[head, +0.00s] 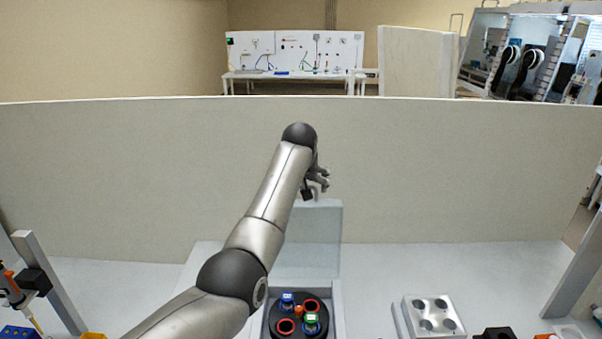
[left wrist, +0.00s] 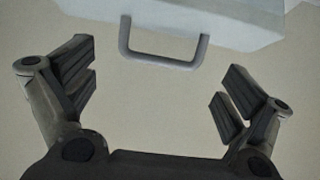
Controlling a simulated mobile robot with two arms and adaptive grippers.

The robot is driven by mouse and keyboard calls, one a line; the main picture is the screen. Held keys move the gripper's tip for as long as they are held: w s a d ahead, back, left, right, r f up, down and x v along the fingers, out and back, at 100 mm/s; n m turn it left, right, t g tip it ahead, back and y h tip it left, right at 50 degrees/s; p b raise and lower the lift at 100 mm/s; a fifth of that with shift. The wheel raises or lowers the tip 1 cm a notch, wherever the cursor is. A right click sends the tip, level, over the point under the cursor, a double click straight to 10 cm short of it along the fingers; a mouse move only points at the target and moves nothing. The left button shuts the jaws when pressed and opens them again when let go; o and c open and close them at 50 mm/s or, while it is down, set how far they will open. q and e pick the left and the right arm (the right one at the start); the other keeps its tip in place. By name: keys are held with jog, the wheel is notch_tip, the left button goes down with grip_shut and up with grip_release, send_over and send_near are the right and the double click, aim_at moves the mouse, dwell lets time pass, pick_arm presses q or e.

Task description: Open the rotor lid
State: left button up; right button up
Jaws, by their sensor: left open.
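The rotor lid (head: 322,238) is a pale grey panel standing raised at the back of the rotor box in the head view. The dark rotor (head: 298,329) shows uncovered below it, with blue- and green-capped tubes and red-ringed holes. My left gripper (head: 320,181) is above the lid's top edge, partly hidden by my arm. In the left wrist view the lid (left wrist: 205,22) carries a grey U-shaped handle (left wrist: 165,57). My left gripper (left wrist: 158,98) is open and empty there, its fingers apart from the handle. My right gripper is not in view.
A metal block with round wells (head: 434,315) stands right of the rotor box. A post with pipettes (head: 35,280) stands at the left, and a grey post (head: 578,268) at the right. A beige partition (head: 130,180) rises behind the bench.

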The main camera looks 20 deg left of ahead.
pick_arm(q)
jog(key=v, duration=0.7)
jog(key=shift+s+d, duration=0.1)
